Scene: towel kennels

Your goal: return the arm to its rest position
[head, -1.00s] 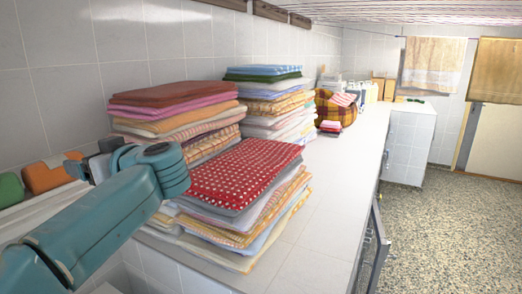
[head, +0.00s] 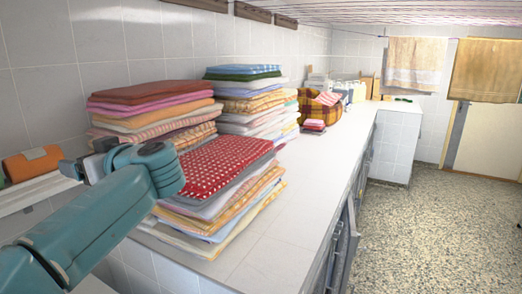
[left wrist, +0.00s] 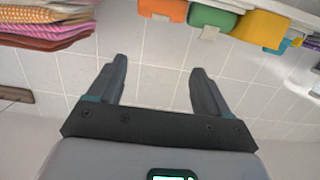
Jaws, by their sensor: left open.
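My left arm comes in from the left in the head view, bent, with its left gripper (head: 82,168) at the far left, beside the towel stacks. In the left wrist view the left gripper (left wrist: 155,85) is open, its two fingers apart with only white tiled wall between them. Nothing is held. My right gripper is in neither view.
Folded towel stacks stand on the white tiled counter (head: 300,200): a red dotted one (head: 220,165) in front, a pink-orange one (head: 150,100) behind. An orange rolled item (head: 32,163) lies left of the gripper. The speckled floor (head: 430,230) at right is clear.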

